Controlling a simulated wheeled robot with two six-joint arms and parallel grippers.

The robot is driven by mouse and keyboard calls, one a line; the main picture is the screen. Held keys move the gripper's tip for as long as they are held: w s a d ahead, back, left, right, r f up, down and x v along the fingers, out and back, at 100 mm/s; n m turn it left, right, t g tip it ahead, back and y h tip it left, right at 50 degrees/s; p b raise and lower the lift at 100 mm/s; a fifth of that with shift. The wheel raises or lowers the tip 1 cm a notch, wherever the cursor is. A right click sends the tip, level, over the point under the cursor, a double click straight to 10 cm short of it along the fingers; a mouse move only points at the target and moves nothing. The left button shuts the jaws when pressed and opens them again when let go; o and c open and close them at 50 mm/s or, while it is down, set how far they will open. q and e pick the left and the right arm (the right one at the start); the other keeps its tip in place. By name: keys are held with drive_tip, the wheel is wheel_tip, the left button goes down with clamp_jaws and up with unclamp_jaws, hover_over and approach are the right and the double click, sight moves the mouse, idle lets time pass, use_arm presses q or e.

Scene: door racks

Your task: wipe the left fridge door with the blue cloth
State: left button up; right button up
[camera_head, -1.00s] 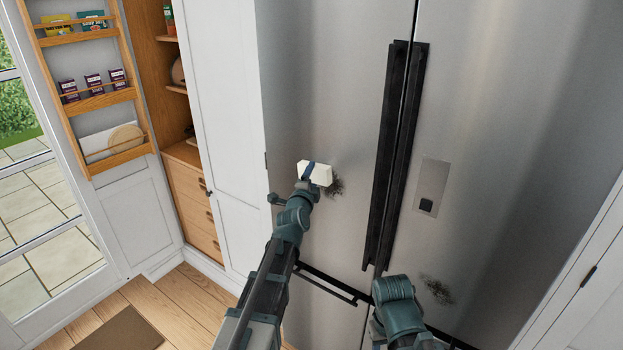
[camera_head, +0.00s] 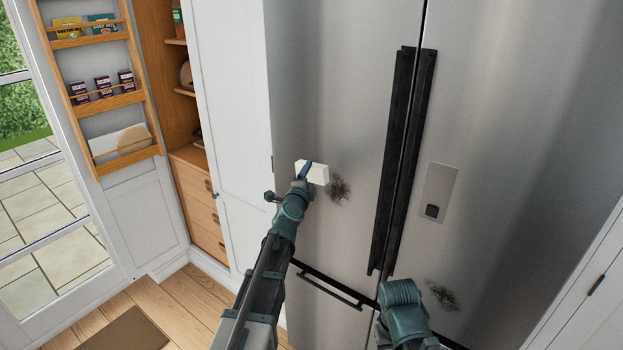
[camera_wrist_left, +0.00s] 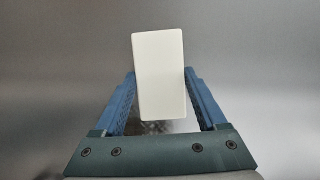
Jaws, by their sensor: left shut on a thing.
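My left gripper (camera_head: 305,170) is shut on a white rectangular block (camera_head: 318,174). In the left wrist view the block (camera_wrist_left: 160,75) sits between the two blue fingers, in front of the grey steel. No blue cloth shows. The block is at the left fridge door (camera_head: 330,90); I cannot tell whether it touches the steel. A dark smudge (camera_head: 339,188) on that door lies just right of the block. In the wrist view, part of a dark patch shows below the block. My right arm is at the bottom, its gripper out of view.
Black vertical handles (camera_head: 397,160) stand out between the fridge doors. The right door (camera_head: 510,110) has a dispenser panel (camera_head: 436,192) and another dark smudge (camera_head: 442,296). A white cabinet door (camera_head: 232,120) and an open door rack (camera_head: 100,90) are at left.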

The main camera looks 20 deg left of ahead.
use_arm(q)
drive_tip(key=shift+w+a, duration=0.3)
drive_tip(key=shift+a, duration=0.55)
drive_tip(key=shift+w+a, duration=0.3)
drive_tip(key=shift+a, duration=0.5)
drive_tip(key=a, duration=0.1)
drive_tip(key=w+a, duration=0.1)
drive_tip(key=a, duration=0.1)
drive_tip(key=shift+w+a, duration=0.15)
drive_tip(key=shift+s+a, duration=0.35)
drive_tip(key=shift+s, duration=0.6)
drive_tip(key=shift+s+a, duration=0.3)
drive_tip(key=shift+s, duration=0.6)
drive_tip(key=shift+s+a, duration=0.35)
drive_tip(key=shift+s, duration=0.6)
